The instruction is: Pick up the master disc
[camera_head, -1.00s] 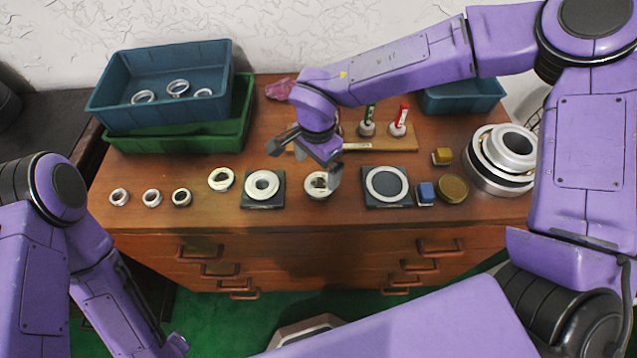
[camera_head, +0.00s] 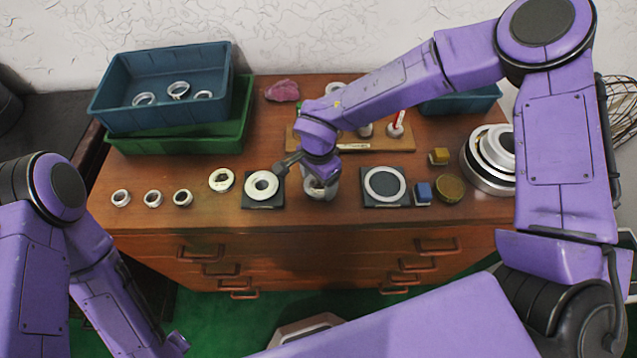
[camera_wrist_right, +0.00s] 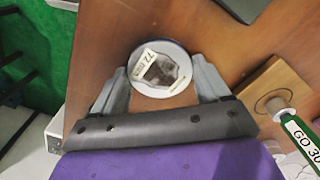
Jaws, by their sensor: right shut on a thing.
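The master disc (camera_wrist_right: 180,88) is a round, pale-rimmed disc with a shiny grey face and a "72" label. In the right wrist view it sits between the two grey fingers of my right gripper (camera_wrist_right: 160,72), which are shut on its sides. In the head view my right gripper (camera_head: 319,183) points down over the disc (camera_head: 318,192), near the front middle of the wooden cabinet top, and partly hides it. I cannot tell whether the disc is clear of the wood. My left arm is at the lower left; its gripper is not in view.
Dark square pads with rings lie left (camera_head: 263,204) and right (camera_head: 385,200) of the disc. Several loose rings (camera_head: 153,199) lie at left. A wooden gauge stand (camera_head: 370,145) is behind. A blue bin (camera_head: 160,110) rests on a green tray (camera_head: 180,145). Blue (camera_head: 423,193) and yellow (camera_head: 439,156) blocks are at right.

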